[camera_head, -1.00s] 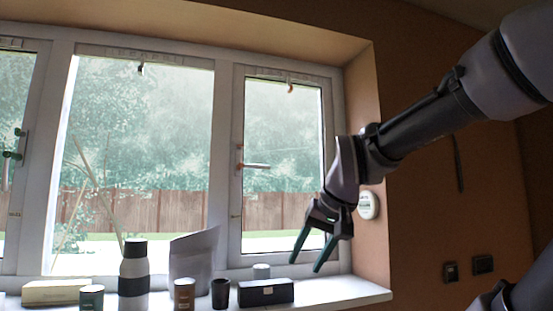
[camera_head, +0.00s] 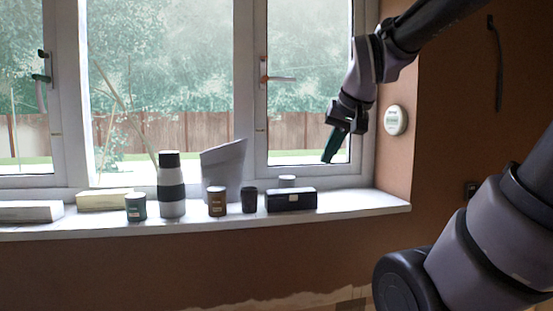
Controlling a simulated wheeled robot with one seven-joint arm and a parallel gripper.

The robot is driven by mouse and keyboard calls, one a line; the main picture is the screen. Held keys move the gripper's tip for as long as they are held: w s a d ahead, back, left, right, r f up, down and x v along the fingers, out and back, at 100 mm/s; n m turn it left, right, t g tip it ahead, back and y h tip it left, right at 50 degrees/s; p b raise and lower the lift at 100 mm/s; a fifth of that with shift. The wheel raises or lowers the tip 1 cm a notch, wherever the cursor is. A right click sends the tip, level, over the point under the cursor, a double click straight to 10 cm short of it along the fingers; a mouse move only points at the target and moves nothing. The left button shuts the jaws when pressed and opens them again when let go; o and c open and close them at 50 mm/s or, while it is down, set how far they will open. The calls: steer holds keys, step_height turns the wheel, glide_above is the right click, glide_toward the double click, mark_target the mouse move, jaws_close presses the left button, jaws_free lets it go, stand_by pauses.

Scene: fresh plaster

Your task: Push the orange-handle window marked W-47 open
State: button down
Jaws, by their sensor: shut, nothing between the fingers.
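The window with the orange handle (camera_head: 264,72) is the right-hand sash (camera_head: 261,125) in a white frame. Its handle lever points right, level, and the sash looks closed. The marking W-47 cannot be read here. My gripper (camera_head: 329,158) is shut and empty, pointing down in front of the lower right part of this window's glass. It is apart from the handle, to its right and below it. Another window at the left has a green handle (camera_head: 41,75).
The sill (camera_head: 345,200) holds a black box (camera_head: 291,199), a small black cup (camera_head: 249,200), a brown jar (camera_head: 217,201), a grey upright pouch (camera_head: 224,165), a banded bottle (camera_head: 171,185), a green jar (camera_head: 136,207) and pale boxes (camera_head: 104,199). A round white device (camera_head: 396,120) is on the right wall.

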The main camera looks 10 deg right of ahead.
steer(key=w+n+t+h, duration=0.1)
steer(key=w+n, duration=0.1)
steer(key=w, duration=1.7)
steer(key=n+t, duration=0.1)
steer(key=n, duration=0.1)
glide_toward(270, 176)
step_height(270, 176, down, 4)
steer(key=w, duration=0.2)
steer(key=shift+w+f, duration=0.1)
steer(key=shift+w, duration=0.2)
steer(key=shift+w+a, duration=0.1)
steer(key=shift+w, duration=0.7)
steer(key=w+m+h, duration=0.1)
steer(key=w, duration=1.2)
steer(key=shift+w+a, duration=0.3)
steer(key=shift+w, duration=0.05)
